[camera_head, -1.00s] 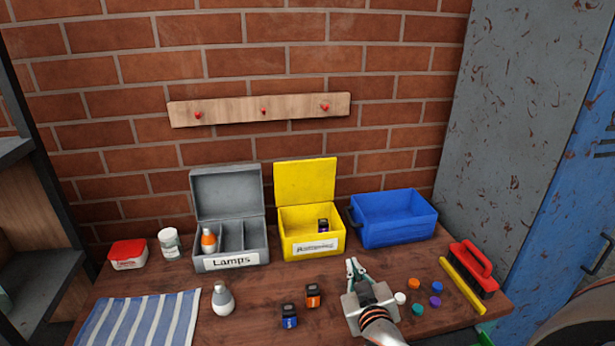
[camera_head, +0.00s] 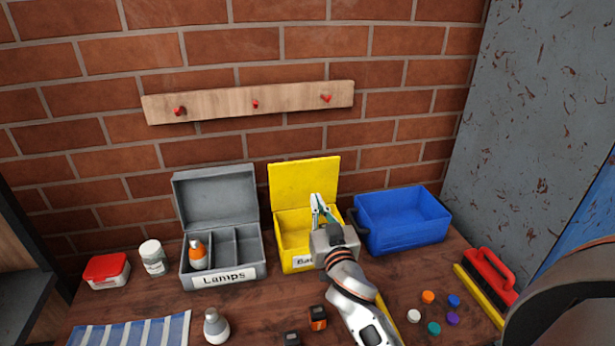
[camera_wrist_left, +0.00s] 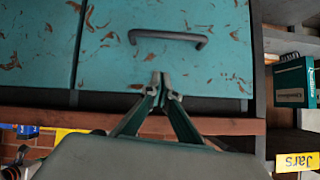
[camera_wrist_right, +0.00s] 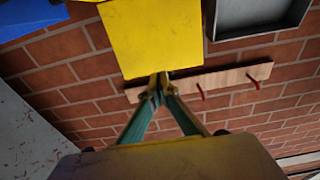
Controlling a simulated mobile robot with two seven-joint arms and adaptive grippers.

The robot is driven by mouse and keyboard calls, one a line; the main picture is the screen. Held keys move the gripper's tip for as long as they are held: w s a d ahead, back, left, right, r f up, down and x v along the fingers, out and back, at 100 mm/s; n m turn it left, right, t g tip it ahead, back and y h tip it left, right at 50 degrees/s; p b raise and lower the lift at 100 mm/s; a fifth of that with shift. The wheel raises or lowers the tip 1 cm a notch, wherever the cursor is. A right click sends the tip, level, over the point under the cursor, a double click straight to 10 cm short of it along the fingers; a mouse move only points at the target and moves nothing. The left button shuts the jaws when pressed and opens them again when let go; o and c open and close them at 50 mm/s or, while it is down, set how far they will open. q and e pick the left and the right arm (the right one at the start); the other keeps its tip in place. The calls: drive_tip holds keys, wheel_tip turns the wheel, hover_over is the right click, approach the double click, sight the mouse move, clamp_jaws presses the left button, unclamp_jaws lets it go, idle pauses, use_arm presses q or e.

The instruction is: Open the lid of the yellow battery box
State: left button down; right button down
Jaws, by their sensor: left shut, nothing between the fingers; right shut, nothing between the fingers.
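The yellow battery box (camera_head: 289,263) stands at the back of the table between the grey lamps box and the blue bin. Its lid (camera_head: 290,184) stands upright, open, in front of the brick wall. My right gripper (camera_head: 315,198) is shut and empty, in front of the lid and above the box opening; it hides part of the box's right side and label. In the right wrist view, the shut fingertips (camera_wrist_right: 160,78) overlap the edge of the yellow lid (camera_wrist_right: 150,38); contact cannot be told. My left gripper (camera_wrist_left: 160,76) is shut and empty before a teal cabinet.
The blue bin (camera_head: 403,222) stands at the right. Orange and dark batteries (camera_head: 317,318), a bulb (camera_head: 215,327), several coloured discs (camera_head: 428,296) and a red brush (camera_head: 490,270) lie in front.

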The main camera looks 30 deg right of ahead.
sight(305, 172)
use_arm(q)
drive_tip(key=shift+a+f+p, duration=0.1)
drive_tip(key=shift+a+p, duration=0.45)
drive_tip(key=shift+p, duration=0.05)
use_arm(e)
drive_tip(key=x, duration=1)
drive_tip(key=shift+w+d, duration=0.1)
drive_tip(key=shift+w, duration=0.1)
use_arm(q)
drive_tip(key=shift+a, duration=0.1)
